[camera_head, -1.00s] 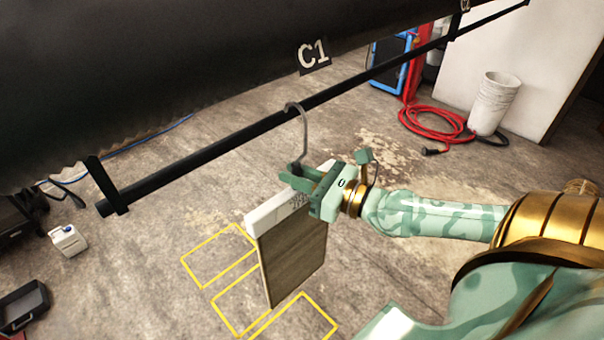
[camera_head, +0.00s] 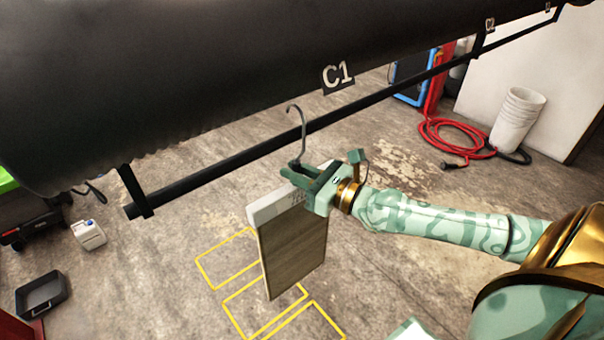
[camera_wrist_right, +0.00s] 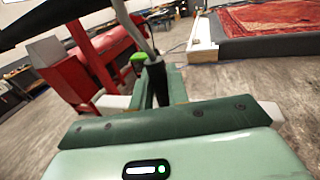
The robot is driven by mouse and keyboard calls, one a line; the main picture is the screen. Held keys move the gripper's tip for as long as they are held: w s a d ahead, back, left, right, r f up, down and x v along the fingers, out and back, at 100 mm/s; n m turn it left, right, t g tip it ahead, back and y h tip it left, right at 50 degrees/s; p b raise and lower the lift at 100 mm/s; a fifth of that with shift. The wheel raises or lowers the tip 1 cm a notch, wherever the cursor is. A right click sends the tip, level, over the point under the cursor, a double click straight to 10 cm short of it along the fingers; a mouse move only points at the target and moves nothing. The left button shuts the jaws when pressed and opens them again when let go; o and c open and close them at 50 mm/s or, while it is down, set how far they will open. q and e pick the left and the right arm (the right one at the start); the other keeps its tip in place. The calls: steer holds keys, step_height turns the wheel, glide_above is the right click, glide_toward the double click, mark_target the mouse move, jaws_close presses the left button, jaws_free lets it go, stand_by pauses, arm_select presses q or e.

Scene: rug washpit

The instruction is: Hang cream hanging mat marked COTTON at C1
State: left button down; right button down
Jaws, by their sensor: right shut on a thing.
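The hanging mat is a brown panel (camera_head: 293,252) with a cream top bar (camera_head: 268,211) and a grey metal hook (camera_head: 303,140). Small marks on the bar are too small to read. My right gripper (camera_head: 303,172) is shut on the hanger at the base of the hook, and the mat hangs below it. The hook crosses in front of the black rail (camera_head: 225,167), its curved top above the rail line; I cannot tell whether they touch. The C1 sign (camera_head: 338,76) is right of the hook. The hook's shaft (camera_wrist_right: 137,25) rises from the jaws in the right wrist view. My left gripper is out of view.
A rail bracket (camera_head: 137,190) stands at the rail's left end. A large dark cylinder (camera_head: 200,85) lies above the rail. Yellow floor outlines (camera_head: 227,258), a white jug (camera_head: 89,234), a red hose (camera_head: 440,140) and white buckets (camera_head: 517,120) are below and beyond.

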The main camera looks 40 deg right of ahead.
steer(key=shift+w, duration=0.15)
steer(key=shift+f, duration=0.1)
steer(key=shift+f+b, duration=1.9)
steer(key=shift+f, duration=0.1)
steer(key=c, duration=1.3)
jaws_free()
steer(key=shift+r, duration=0.1)
